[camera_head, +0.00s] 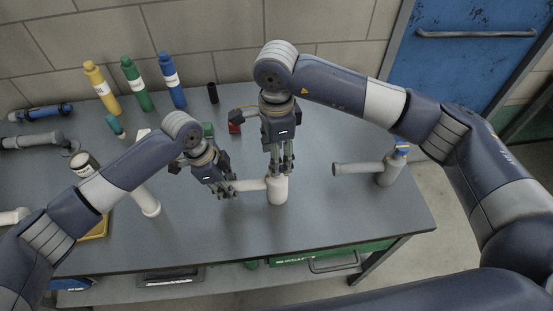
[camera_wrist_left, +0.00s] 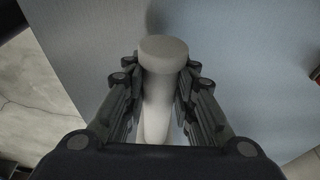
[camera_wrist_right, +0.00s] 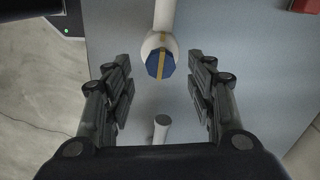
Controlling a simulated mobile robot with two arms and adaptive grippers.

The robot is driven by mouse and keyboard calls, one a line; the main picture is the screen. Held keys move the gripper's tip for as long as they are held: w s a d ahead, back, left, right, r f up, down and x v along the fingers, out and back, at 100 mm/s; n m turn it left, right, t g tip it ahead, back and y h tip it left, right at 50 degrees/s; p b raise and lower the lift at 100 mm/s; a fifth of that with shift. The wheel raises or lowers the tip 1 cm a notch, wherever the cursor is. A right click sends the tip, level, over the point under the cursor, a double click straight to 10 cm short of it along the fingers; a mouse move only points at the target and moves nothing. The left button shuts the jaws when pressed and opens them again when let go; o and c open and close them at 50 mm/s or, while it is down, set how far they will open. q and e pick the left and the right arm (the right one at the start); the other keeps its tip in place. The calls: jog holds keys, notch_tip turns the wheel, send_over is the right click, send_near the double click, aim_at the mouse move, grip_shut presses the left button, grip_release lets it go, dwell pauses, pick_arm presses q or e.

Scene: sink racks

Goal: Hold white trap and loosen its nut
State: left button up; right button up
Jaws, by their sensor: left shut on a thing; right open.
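The white trap (camera_head: 278,192) stands upright near the middle of the bench, its side pipe pointing left. My left gripper (camera_head: 229,190) is shut on that side pipe; in the left wrist view the pipe and its wider end (camera_wrist_left: 163,52) lie between the fingers. My right gripper (camera_head: 281,170) is open above the trap's top, fingers pointing down. In the right wrist view the trap's blue nut (camera_wrist_right: 160,64) with a yellow stripe shows between the open fingers, apart from both. In the head view the right gripper hides this nut.
A pale pipe (camera_head: 146,203) lies left of my left gripper. Yellow (camera_head: 103,92), green (camera_head: 137,86) and blue (camera_head: 173,82) bottles stand at the back, near a red box (camera_head: 235,127). The bench front right is clear.

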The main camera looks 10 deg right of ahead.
jog(key=shift+f, duration=1.45)
jog(key=shift+c, duration=0.6)
jog(key=c, duration=1)
jog(key=shift+o, duration=0.2)
jog(key=shift+m, duration=0.3)
jog(key=m, duration=0.8)
jog(key=shift+m, duration=0.4)
jog(key=m, duration=0.4)
jog(key=shift+m, duration=2.3)
jog(key=shift+w, duration=0.1)
